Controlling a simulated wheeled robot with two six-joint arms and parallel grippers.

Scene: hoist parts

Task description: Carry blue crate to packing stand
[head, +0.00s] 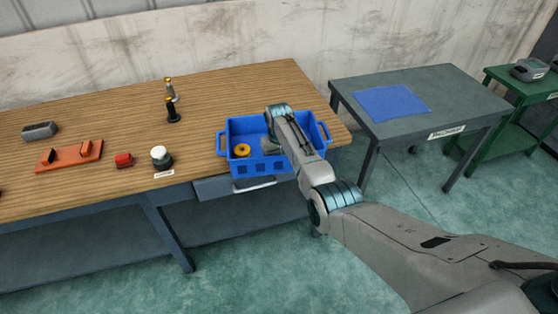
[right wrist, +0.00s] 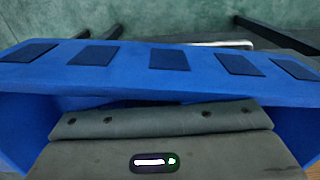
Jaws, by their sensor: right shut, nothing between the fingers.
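The blue crate (head: 250,167) stands at the right end of the wooden bench, near its front edge, with a handle on each side. A yellow ring (head: 241,151) lies inside it. My right arm reaches over the crate, and my right gripper (head: 268,147) is shut and empty, down inside it. In the right wrist view the slotted crate wall (right wrist: 170,72) runs across, close to the grey gripper body; the fingertips are hidden. The packing stand (head: 450,98) is the grey table to the right, with a blue mat (head: 391,102) on top. My left gripper is out of view.
The wooden bench top (head: 110,115) also carries an orange holder (head: 70,156), a grey block (head: 39,131), a red piece (head: 123,160), a white-topped jar (head: 160,157) and black posts (head: 172,109). A gap separates bench and stand. A green cart (head: 520,95) stands further right.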

